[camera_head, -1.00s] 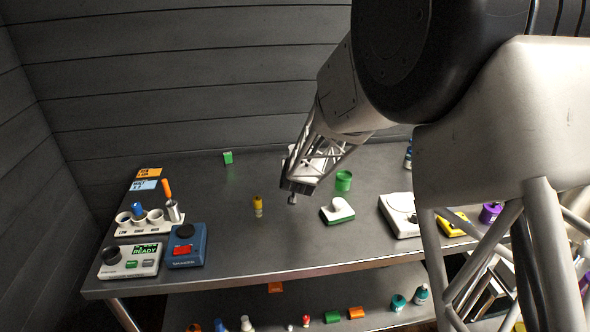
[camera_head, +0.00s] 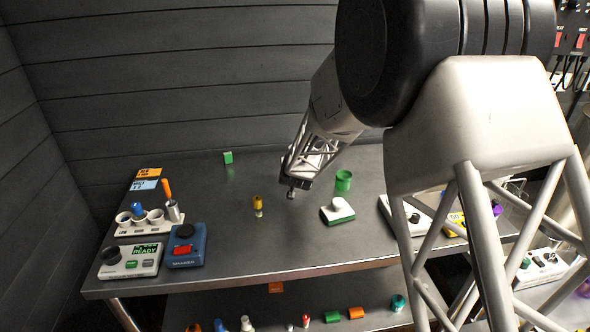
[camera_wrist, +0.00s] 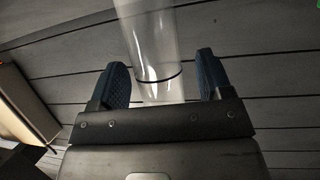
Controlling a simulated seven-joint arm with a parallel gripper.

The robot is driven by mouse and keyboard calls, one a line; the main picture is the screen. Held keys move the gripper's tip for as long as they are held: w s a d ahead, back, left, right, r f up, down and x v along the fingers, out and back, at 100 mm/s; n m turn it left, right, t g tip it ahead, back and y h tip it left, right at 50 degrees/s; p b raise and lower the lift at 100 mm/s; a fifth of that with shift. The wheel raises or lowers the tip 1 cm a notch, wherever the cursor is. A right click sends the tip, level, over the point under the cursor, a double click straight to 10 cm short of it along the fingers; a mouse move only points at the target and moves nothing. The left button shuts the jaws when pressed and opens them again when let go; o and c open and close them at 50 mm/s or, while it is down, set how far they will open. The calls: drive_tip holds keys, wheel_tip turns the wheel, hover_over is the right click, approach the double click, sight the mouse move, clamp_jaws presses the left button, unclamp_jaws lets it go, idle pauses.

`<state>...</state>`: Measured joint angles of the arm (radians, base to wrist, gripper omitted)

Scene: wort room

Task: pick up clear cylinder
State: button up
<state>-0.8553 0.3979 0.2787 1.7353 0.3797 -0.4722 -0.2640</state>
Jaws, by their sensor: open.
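The clear cylinder (camera_wrist: 150,35) is a transparent tube with a dark ring near its lower end in the wrist view. It lies between the two blue-padded fingers of my gripper (camera_wrist: 162,78), with a visible gap on both sides. The fingers are apart and not closed on it. In the head view my gripper (camera_head: 297,183) is over the back middle of the table, and I cannot make out the cylinder there.
On the grey table (camera_head: 235,245), a green cup (camera_head: 343,181) and a white-and-green device (camera_head: 338,211) stand right of my gripper. A yellow vial (camera_head: 258,206) stands left. A white tube rack (camera_head: 150,222) and blue shaker (camera_head: 187,246) are farther left.

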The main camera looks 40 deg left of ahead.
drive_tip(key=shift+w+a+f, duration=0.1)
idle(0.6)
drive_tip(key=c, duration=1)
drive_tip(key=shift+r, duration=0.2)
drive_tip(key=shift+c, duration=0.2)
drive_tip(key=shift+r, duration=0.55)
drive_tip(key=d+f+v, duration=0.2)
drive_tip(key=v, duration=1.4)
drive_tip(key=shift+w+d+f, duration=0.15)
drive_tip(key=shift+w+f, duration=0.05)
drive_tip(key=shift+w, duration=0.05)
